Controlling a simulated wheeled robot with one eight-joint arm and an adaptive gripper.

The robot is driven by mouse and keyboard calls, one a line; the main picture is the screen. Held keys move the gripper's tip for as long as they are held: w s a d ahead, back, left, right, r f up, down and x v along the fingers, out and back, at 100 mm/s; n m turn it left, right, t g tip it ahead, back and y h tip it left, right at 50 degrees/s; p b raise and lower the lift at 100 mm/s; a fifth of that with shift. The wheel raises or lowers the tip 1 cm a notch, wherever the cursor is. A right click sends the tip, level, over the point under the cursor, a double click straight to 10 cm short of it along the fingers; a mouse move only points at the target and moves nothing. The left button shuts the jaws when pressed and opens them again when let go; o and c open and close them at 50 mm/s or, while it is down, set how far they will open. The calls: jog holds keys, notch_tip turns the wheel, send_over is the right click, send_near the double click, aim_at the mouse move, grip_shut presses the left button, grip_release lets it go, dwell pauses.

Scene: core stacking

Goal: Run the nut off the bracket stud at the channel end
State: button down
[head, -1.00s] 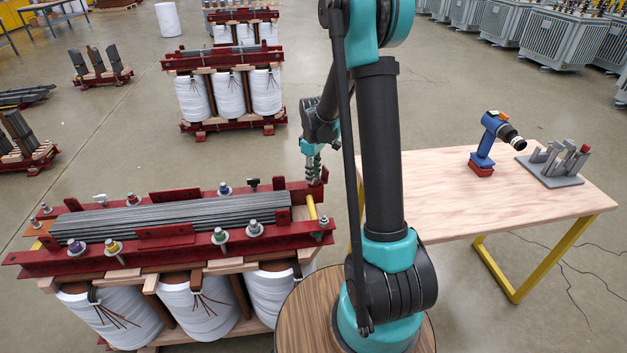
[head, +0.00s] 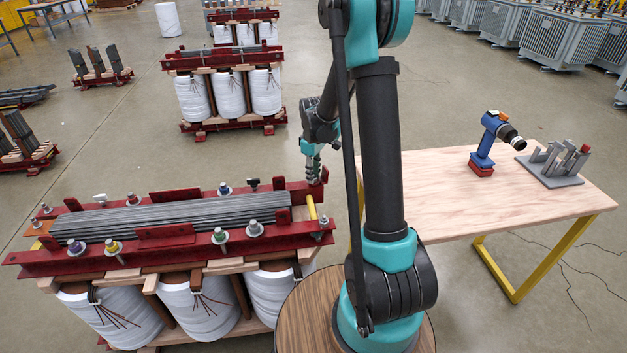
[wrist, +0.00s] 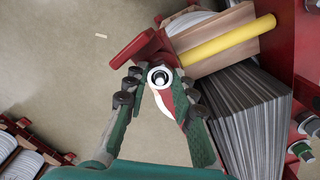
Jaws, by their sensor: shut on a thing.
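In the wrist view the bracket stud with its pale round nut (wrist: 160,77) shows end-on at the corner of the red channel (wrist: 136,45). My gripper (wrist: 159,88) has a finger on each side of the nut and is shut on it. In the head view my gripper (head: 314,178) points down at the right end of the rear red channel (head: 283,194). The nut is hidden there by the fingers. How far the nut sits along the stud cannot be told.
A yellow bar (head: 311,207) and the grey laminated core (head: 180,217) lie close beside my gripper. Several bolts with coloured nuts stand along the channels. A table (head: 430,210) at right holds a blue power tool (head: 487,140) and a grey rack (head: 552,170).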

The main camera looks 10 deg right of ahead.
jog(key=n, duration=0.4)
jog(key=shift+n, duration=0.3)
dwell(0.3)
jog(key=shift+n, duration=0.3)
jog(key=n, duration=0.4)
jog(key=shift+n, duration=2.3)
